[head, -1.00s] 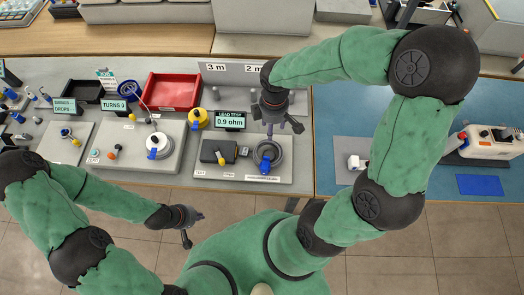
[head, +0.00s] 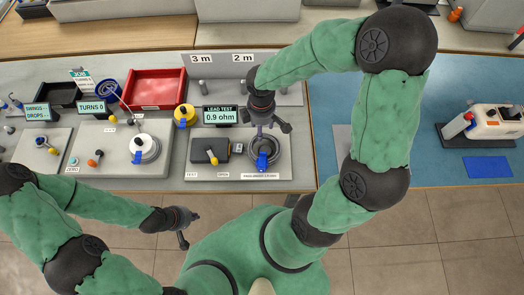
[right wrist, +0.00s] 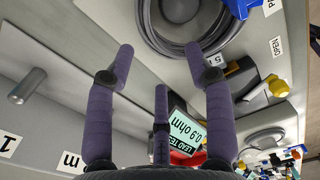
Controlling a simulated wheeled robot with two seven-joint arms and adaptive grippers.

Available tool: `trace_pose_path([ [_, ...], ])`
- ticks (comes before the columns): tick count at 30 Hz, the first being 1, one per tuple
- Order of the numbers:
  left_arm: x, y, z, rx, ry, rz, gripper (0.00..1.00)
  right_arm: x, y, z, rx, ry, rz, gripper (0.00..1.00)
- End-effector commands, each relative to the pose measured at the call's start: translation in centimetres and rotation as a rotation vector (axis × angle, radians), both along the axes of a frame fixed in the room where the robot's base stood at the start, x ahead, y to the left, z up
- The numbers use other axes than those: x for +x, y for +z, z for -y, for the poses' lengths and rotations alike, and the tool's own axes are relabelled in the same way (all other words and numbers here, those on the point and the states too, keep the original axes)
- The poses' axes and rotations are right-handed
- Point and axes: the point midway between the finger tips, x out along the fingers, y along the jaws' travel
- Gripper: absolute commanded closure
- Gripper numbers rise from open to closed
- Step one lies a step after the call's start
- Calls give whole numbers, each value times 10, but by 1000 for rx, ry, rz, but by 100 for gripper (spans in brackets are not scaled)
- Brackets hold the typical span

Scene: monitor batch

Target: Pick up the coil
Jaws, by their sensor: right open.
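The coil (head: 275,153) is a dark grey ring of cable with a blue clip (head: 262,161), lying on a grey test board. My right gripper (head: 266,128) is just behind and above the coil, its fingers spread and empty. In the right wrist view the coil (right wrist: 152,38) is at the top centre, beyond the tips of the open right gripper (right wrist: 160,62). I cannot tell whether any finger touches it. My left gripper (head: 190,230) is open and empty in front of the bench, over the floor.
A lead test display (head: 220,116) reading 0.9 ohm stands left of my right gripper. A grey back panel (head: 215,70) with pegs rises behind. A winding board (head: 100,135) with a white spool and a red tray (head: 155,88) are further left. A blue mat (head: 325,100) lies right.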

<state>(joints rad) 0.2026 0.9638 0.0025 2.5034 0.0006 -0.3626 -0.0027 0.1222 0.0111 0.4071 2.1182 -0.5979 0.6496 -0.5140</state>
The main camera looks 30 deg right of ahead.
Motion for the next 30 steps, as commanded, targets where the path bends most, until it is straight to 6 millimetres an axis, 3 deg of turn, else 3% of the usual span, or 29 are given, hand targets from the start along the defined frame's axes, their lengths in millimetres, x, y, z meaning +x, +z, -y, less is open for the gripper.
trace_pose_path([
  [12,0,-23,0,0,0,0,100,2,-49,4,1,-1,-1,47],
  [20,0,-22,0,0,0,0,100,2,-50,4,0,-1,0,47],
  [24,0,-22,0,0,0,0,100,2,-50,4,0,-1,0,86],
  [26,0,-22,0,0,0,0,100,2,-50,4,0,-1,0,100],
  [30,0,-22,0,0,0,0,100,2,-50,4,0,-1,0,100],
])
